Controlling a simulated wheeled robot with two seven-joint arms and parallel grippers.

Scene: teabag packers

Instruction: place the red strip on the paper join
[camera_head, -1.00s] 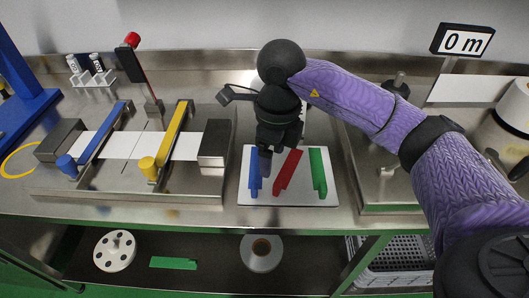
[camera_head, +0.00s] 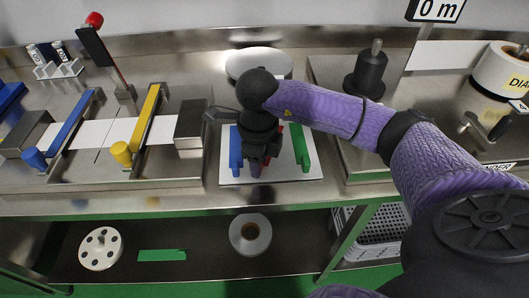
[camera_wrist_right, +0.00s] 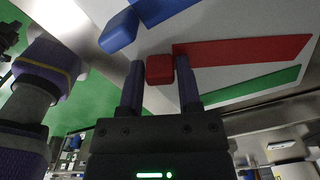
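The red strip (camera_wrist_right: 250,50) lies on a white board (camera_wrist_right: 225,78), its red end block (camera_wrist_right: 159,70) nearest my right gripper. In the head view the gripper mostly hides the strip. My right gripper (camera_head: 258,165) points down over the board. In the right wrist view its two dark fingers (camera_wrist_right: 160,80) stand on either side of the red end block, with narrow gaps; it looks open. My left gripper is not in view.
A blue strip (camera_head: 235,150) and a green strip (camera_head: 300,148) flank the red one closely. The yellow clamp bar (camera_head: 147,118) and a dark block (camera_head: 190,128) stand between the board and the join. A red-knobbed lever (camera_head: 94,20) rises behind the fixture.

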